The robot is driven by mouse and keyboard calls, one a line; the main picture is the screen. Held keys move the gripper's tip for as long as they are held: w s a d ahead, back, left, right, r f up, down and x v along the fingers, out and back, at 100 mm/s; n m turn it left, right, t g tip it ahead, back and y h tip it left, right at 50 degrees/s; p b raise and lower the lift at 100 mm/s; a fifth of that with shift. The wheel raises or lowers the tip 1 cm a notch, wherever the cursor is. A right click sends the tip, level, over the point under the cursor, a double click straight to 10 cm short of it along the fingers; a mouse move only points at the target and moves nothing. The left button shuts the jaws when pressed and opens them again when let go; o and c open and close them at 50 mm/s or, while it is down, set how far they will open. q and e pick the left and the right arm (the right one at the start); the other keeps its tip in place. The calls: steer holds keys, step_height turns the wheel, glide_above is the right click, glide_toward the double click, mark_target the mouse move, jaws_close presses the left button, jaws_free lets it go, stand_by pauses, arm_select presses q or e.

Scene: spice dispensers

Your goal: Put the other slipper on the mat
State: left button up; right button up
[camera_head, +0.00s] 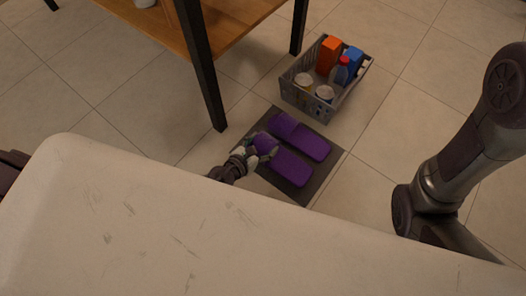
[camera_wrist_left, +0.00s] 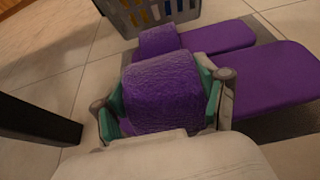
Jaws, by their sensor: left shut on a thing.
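Two purple slippers lie side by side on a dark grey mat (camera_head: 322,181) on the tiled floor. My left gripper (camera_head: 262,150) is shut on the strap of the nearer slipper (camera_head: 289,168). In the left wrist view its fingers (camera_wrist_left: 165,98) clasp both sides of this purple strap, and the slipper's sole (camera_wrist_left: 265,80) extends to the right. The farther slipper (camera_head: 306,140) lies parallel beside it, apart from the gripper, and also shows in the left wrist view (camera_wrist_left: 215,38). Whether the held slipper fully touches the mat is unclear. My right gripper is out of view.
A grey basket (camera_head: 301,99) with bottles and boxes stands just behind the mat. A wooden table with dark legs (camera_head: 203,75) stands left of the mat. Bare tile floor (camera_head: 400,130) lies to the right.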

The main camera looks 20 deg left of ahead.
arm_select(q)
steer(key=shift+f+b, duration=1.75)
steer(key=shift+f, duration=0.35)
steer(key=o, duration=1.2)
steer(key=shift+r, duration=0.1)
